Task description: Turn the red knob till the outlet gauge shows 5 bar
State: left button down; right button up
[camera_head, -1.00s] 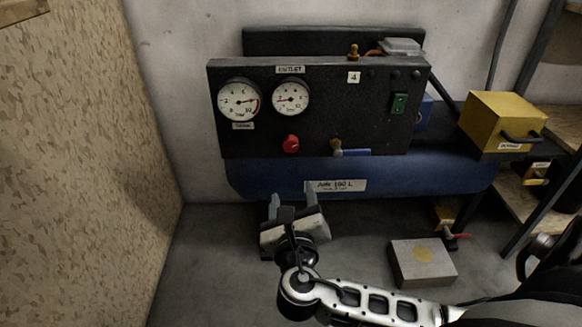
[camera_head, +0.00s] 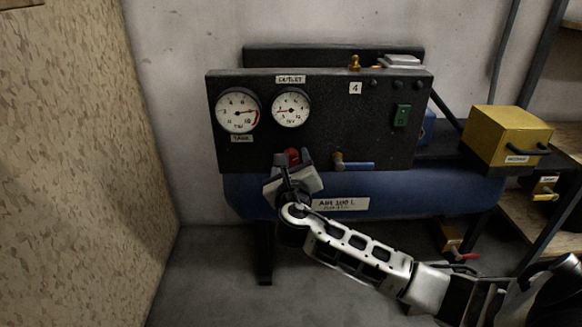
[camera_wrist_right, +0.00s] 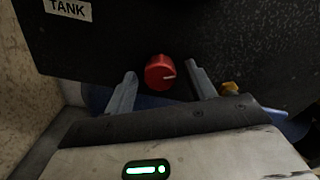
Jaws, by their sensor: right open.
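The red knob (camera_head: 291,156) sits low on the black panel (camera_head: 330,130), below the outlet gauge (camera_head: 291,108). In the right wrist view the knob (camera_wrist_right: 160,73) has a pale mark pointing right. My right gripper (camera_head: 291,162) is in front of the knob. My left gripper is not in view.
The tank gauge (camera_head: 238,111) is left of the outlet gauge. A brass valve with a blue lever (camera_head: 357,166) is right of the knob. The blue tank (camera_head: 410,192) lies below; a yellow box (camera_head: 505,136) stands at right.

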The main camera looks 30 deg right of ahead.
jog(key=shift+w+d, duration=0.15)
jog(key=shift+w, duration=0.05)
jog(key=c, duration=1)
jog(key=shift+o, duration=0.2)
